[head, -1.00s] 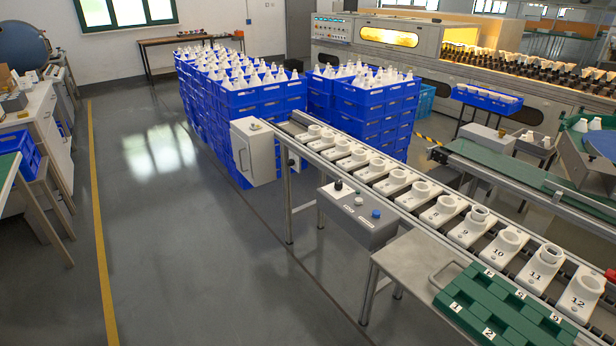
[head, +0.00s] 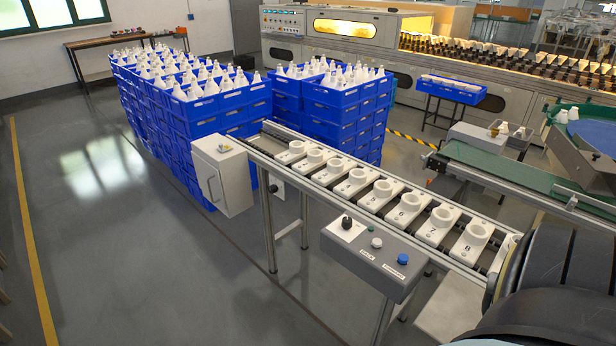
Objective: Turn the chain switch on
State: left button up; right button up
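A grey control box (head: 368,262) is mounted on the near side of the chain conveyor (head: 375,198). On its top are a black rotary knob (head: 347,222) on a white plate, a white button (head: 376,243) and a blue button (head: 402,259). The labels are too small to read, and I cannot tell the knob's setting. A dark, rounded part of my own arm fills the lower right corner and hides the conveyor's near end. Neither gripper shows in the head view.
A light grey cabinet (head: 222,176) stands at the conveyor's far end. Stacked blue crates (head: 205,121) of white bulbs stand behind it. Numbered white sockets (head: 408,206) line the conveyor. A green belt (head: 500,168) runs at the right. The floor (head: 170,270) at left is clear.

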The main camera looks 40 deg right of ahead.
aim_at(346, 222)
jog(key=z, duration=0.5)
jog(key=i, duration=1)
jog(key=z, duration=0.8)
